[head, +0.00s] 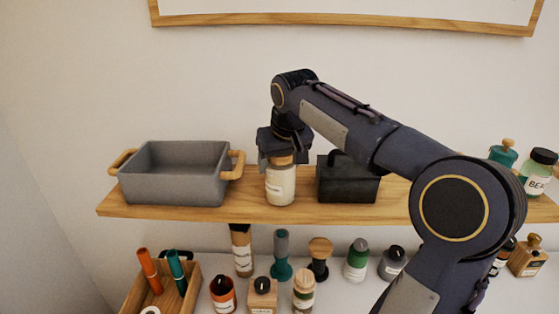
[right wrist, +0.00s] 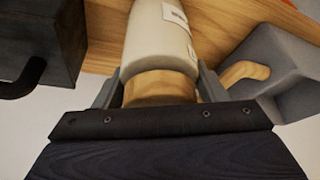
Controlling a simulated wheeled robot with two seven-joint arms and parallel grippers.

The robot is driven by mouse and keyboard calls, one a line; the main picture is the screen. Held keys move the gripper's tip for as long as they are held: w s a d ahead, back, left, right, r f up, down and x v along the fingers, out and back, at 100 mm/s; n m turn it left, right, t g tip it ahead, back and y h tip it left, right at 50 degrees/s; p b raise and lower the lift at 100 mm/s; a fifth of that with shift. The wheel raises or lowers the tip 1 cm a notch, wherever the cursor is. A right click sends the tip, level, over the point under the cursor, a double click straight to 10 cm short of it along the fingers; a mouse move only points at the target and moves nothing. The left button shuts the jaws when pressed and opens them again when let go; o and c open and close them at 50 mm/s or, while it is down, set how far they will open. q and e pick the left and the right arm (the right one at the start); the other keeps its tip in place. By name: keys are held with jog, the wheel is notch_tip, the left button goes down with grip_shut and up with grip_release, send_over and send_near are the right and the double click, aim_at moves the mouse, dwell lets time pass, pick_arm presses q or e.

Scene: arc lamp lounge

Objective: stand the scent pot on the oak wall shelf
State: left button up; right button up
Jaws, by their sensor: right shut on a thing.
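The scent pot (head: 281,186) is a cream jar with a wooden collar and a pale label. It is upright at the oak wall shelf (head: 240,213), between a grey tray and a black box. My right gripper (head: 279,158) comes from above and is shut on the pot's wooden collar. In the right wrist view the pot (right wrist: 158,42) sits between the two fingers (right wrist: 160,88), with the oak shelf (right wrist: 225,25) behind it. The pot's base appears to be on the shelf, but I cannot tell if it bears weight there. My left gripper is not in view.
The grey tray (head: 175,178) with wooden handles stands left of the pot; the black box (head: 347,184) stands close on its right. Several jars (head: 539,168) stand at the shelf's right end. Below, a white surface holds several bottles and a wooden caddy (head: 186,296).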

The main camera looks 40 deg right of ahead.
jog(key=shift+f, duration=0.1)
jog(key=o, duration=1.3)
jog(key=v, duration=1.2)
jog(key=s+a+f+y, duration=0.1)
jog(key=s+a+f, duration=0.4)
jog(key=f, duration=0.3)
jog(key=s+a+f+n+y, duration=0.1)
jog(key=s+a+f+y, duration=0.1)
jog(key=s+a+f, duration=0.4)
jog(key=s+a+f+t+y, duration=0.1)
jog(key=s+a+f+y, duration=0.1)
jog(key=s+a+f, duration=0.4)
jog(key=shift+s+f+n, duration=0.15)
jog(key=shift+s+f, duration=0.1)
jog(key=shift+f, duration=0.65)
jog(key=shift+s+f+n, duration=0.1)
jog(key=shift+s+f, duration=0.15)
jog(key=shift+f, duration=0.65)
jog(key=shift+s+f+n, duration=0.15)
jog(key=shift+s+f, duration=0.1)
jog(key=shift+f, duration=0.6)
